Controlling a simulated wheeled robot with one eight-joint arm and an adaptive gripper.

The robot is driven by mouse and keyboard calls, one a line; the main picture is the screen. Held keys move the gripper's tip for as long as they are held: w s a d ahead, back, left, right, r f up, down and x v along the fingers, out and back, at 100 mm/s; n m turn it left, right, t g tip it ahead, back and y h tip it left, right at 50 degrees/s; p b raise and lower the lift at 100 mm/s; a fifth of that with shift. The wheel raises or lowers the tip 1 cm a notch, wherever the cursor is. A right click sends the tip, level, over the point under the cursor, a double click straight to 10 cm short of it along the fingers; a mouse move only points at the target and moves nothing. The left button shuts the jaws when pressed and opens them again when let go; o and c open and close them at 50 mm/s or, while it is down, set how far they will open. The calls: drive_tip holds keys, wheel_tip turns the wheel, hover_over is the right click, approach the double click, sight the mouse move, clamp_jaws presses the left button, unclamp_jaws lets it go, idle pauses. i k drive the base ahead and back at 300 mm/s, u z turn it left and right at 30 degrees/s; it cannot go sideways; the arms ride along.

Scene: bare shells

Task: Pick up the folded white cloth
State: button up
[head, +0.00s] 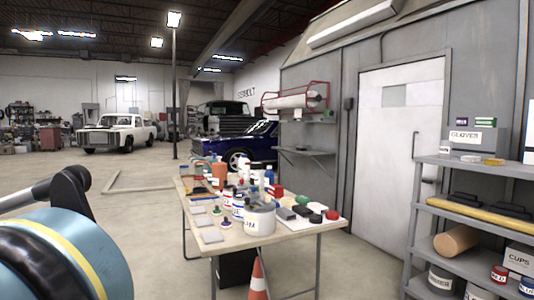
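I cannot clearly make out a folded white cloth. On the cluttered worktable (263,241), flat pale grey squares lie along the left side, one at the front (212,236) and one farther back (198,210). They are too small to tell whether either is cloth. A white flat area under dark and red round items at the table's right end is also unclear. Part of my arm fills the lower left, apart from the table. My gripper's fingers do not show.
A large white tub (260,219), bottles and cans crowd the table. An orange cone (258,281) stands under its front edge. Grey shelves (470,215) stand at the right, beside a white door (397,150). Open floor lies left of the table.

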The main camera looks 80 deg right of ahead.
sight(472, 159)
drive_tip(key=z, duration=4.15)
drive_tip(key=i, duration=0.4)
drive_tip(key=z, duration=0.85)
drive_tip(key=i, duration=2.15)
drive_tip(key=u, duration=0.1)
